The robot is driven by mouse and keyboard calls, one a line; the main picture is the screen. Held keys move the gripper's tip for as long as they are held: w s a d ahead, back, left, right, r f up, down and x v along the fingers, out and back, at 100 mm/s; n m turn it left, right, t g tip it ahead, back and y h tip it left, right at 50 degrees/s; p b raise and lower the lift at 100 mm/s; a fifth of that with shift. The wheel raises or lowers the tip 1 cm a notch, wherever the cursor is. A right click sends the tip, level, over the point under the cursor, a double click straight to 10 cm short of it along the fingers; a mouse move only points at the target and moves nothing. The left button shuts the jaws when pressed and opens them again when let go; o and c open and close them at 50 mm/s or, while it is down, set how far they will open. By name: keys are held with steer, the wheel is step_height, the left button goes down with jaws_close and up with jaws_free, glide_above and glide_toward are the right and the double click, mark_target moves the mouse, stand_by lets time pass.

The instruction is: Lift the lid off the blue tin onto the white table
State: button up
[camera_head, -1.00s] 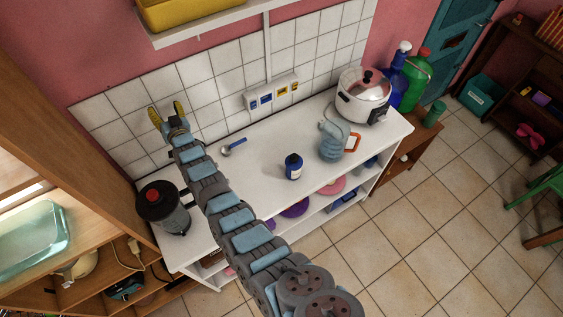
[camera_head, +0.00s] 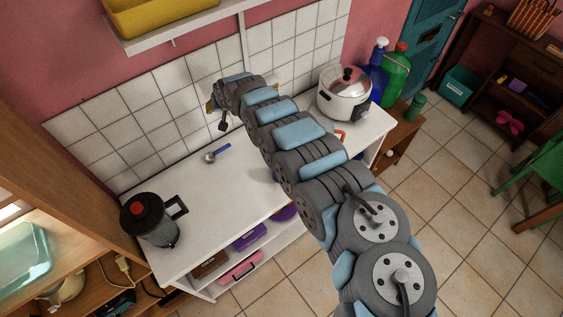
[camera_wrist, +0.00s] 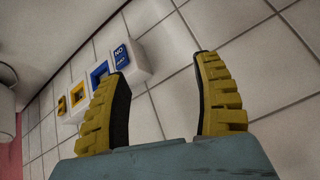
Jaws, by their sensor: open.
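The white table (camera_head: 222,190) runs along the tiled wall, with a broad bare top. The blue tin (camera_head: 275,174) stands on it, almost wholly hidden behind my arm in the head view. Only a sliver of its side shows, and its dark lid is hidden. My gripper is mostly hidden behind my arm's end in the head view, up near the wall. In the wrist view my gripper (camera_wrist: 160,68) is open and empty. Its yellow fingers are apart and face the wall tiles. The tin is not in the wrist view.
A dark blender-like jug (camera_head: 150,220) stands at the table's left end. A blue-handled spoon (camera_head: 217,153) lies near the wall. A white cooker (camera_head: 344,100) stands at the right end. A coloured block strip (camera_wrist: 100,75) is on the wall. A shelf (camera_head: 190,25) hangs above.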

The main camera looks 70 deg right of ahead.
steer(key=s+a+r+m+g+y, duration=0.1)
steer(key=s+g, duration=0.1)
steer(key=s, duration=0.6)
steer(key=s+a+r+g+y, duration=0.1)
steer(key=s+g+y, duration=0.1)
steer(key=s, duration=0.5)
steer(key=s+a+r+m+g+y, duration=0.1)
steer(key=s+g, duration=0.1)
steer(key=s, duration=0.6)
steer(key=shift+d+f+p, duration=0.15)
steer(key=shift+f+p, duration=0.3)
steer(key=shift+f, duration=5.45)
steer(key=shift+a+f, duration=0.2)
steer(key=shift+f, duration=2.4)
steer(key=shift+d+f, duration=0.1)
steer(key=shift+f, duration=0.15)
jaws_close()
